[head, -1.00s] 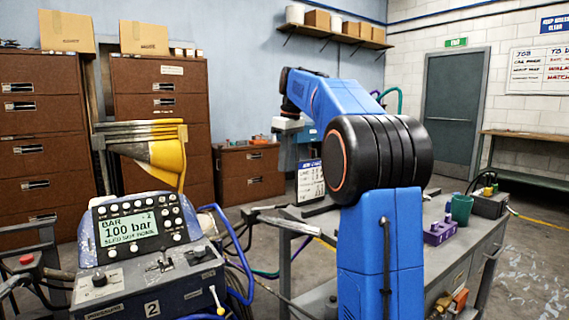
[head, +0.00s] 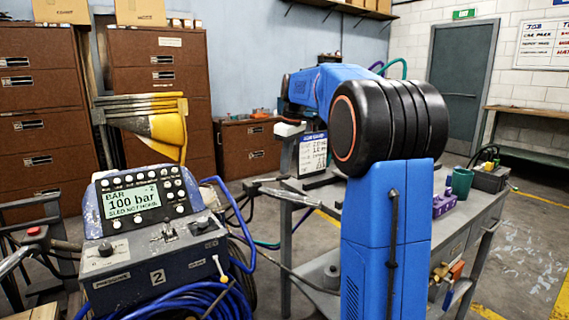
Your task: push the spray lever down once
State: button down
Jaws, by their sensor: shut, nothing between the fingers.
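The line striper's control box (head: 158,262) stands at the lower left, with its display (head: 134,200) reading 100 bar. A handlebar (head: 287,194) reaches right from behind the box. I cannot make out for sure which part is the spray lever; it may be on this bar. My gripper (head: 288,158) hangs from the far end of my blue arm, pointing down above the handlebar. It looks shut and empty, but its fingertips are small and unclear. I cannot tell whether it touches anything.
Blue hose (head: 180,300) lies coiled at the front left.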

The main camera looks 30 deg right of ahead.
jog(key=shift+s+d+f+t+y, duration=0.25)
jog(key=shift+s+f+t, duration=0.15)
jog(key=shift+f, duration=0.2)
jog(key=shift+s+d+f+t+y, duration=0.1)
jog(key=shift+s+f+t+y, duration=0.2)
jog(key=shift+f+t, duration=0.25)
jog(key=shift+s+d+f, duration=0.1)
jog(key=shift+s+f, duration=0.15)
jog(key=shift+f, duration=0.75)
